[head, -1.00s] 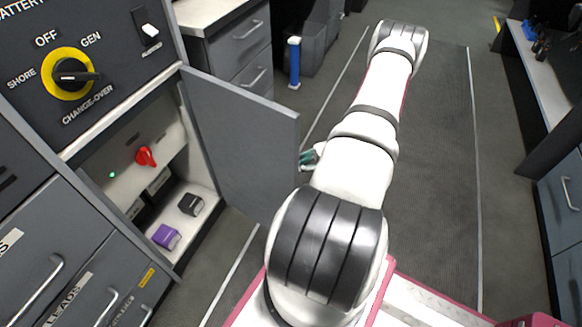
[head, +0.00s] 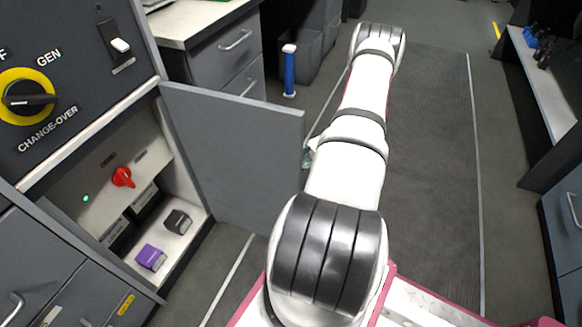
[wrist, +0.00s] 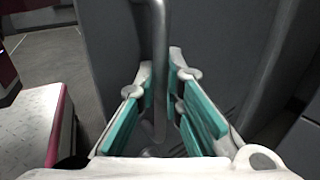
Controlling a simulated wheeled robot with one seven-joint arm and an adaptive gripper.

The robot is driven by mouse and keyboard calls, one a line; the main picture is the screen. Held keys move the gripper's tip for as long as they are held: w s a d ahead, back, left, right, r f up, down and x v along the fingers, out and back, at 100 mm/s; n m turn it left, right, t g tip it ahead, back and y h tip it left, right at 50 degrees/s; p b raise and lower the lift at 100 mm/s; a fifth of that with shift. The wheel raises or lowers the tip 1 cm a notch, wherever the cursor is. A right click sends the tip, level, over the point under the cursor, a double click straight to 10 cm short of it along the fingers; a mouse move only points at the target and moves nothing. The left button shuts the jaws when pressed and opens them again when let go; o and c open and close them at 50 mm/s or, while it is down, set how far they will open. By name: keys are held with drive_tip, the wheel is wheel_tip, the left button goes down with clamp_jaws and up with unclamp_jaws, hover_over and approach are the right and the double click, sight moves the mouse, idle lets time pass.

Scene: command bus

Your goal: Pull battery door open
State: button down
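The battery door (head: 238,155) is a plain grey panel, hinged at its left edge to the cabinet. It stands swung open, with the cabinet interior showing. In the wrist view its dark face (wrist: 110,45) fills the middle. A grey bar handle (wrist: 160,50) runs upright on it. My gripper (wrist: 161,88), with teal pads, has its fingers close on either side of the handle and looks shut on it. Exact contact at the tips is hard to see. In the head view my arm and the door's edge mostly hide the gripper (head: 307,157).
Inside the cabinet are a red rotary switch (head: 122,177), a green light (head: 86,198), a purple block (head: 151,257) and a black block (head: 178,222). A blue post (head: 289,70) stands beyond the door. The aisle floor (head: 430,170) on the right is clear.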

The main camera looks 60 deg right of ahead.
drive_tip(key=c, duration=1.7)
unclamp_jaws()
drive_tip(key=shift+s, duration=0.15)
drive_tip(key=v, duration=1.2)
drive_tip(key=shift+d, duration=0.1)
